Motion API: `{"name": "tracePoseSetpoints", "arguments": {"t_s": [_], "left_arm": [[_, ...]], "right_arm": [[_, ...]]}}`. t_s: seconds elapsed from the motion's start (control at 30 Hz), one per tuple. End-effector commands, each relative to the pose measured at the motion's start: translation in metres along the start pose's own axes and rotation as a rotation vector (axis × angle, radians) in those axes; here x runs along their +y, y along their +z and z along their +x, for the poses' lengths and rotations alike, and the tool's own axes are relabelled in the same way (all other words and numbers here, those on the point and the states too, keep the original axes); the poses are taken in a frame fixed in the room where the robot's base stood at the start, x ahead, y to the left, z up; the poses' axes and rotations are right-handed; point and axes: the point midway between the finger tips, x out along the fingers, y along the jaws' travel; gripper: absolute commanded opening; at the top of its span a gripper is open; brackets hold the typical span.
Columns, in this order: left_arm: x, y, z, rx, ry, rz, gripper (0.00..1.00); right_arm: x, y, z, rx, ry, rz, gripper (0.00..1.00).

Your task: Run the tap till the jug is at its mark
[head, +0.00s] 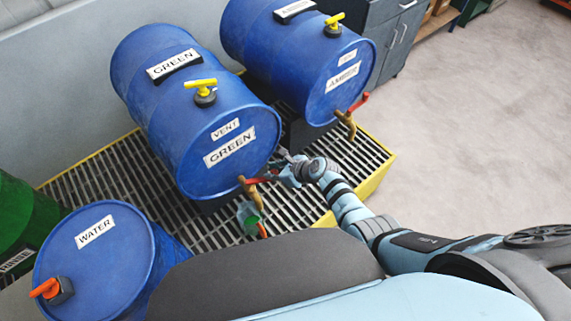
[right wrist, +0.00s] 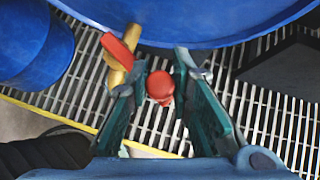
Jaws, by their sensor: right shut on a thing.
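The GREEN drum (head: 205,120) lies on its side with a brass tap (head: 249,190) low on its front. The tap has a red lever (head: 263,179). A small greenish jug (head: 249,216) with an orange-red handle (head: 262,230) is below the tap; its mark and liquid level are too small to read. My right gripper (head: 285,172) is at the lever's end, shut on it. In the right wrist view the brass tap (right wrist: 121,72) is left of my right gripper (right wrist: 160,82), with a red rounded end between the fingers. My left gripper is out of view.
The AMBER drum (head: 318,70) lies behind, with its own tap (head: 347,122). The WATER drum (head: 95,255) stands at front left. A yellow-edged grating (head: 115,170) lies under the drums. Open floor (head: 480,130) is to the right.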

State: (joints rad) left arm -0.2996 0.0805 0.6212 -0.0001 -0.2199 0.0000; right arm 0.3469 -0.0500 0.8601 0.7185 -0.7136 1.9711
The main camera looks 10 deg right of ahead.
Motion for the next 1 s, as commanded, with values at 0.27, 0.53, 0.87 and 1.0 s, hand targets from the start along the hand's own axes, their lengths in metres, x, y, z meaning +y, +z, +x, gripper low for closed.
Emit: {"name": "tracePoseSetpoints", "arguments": {"t_s": [0.27,0.53,0.87,1.0], "left_arm": [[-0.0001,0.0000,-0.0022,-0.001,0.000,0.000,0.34],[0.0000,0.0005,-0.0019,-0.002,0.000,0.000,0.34],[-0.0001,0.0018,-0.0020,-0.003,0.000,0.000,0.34],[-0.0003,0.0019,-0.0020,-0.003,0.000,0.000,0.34]], "right_arm": [[0.0034,0.0032,0.0025,-0.003,-0.009,0.006,0.00],[0.0032,0.0023,0.0022,-0.002,-0.009,0.007,0.31],[0.0037,0.0019,0.0021,-0.002,-0.007,0.007,0.40],[0.0033,0.0018,-0.0043,-0.004,-0.008,0.006,0.40]]}}
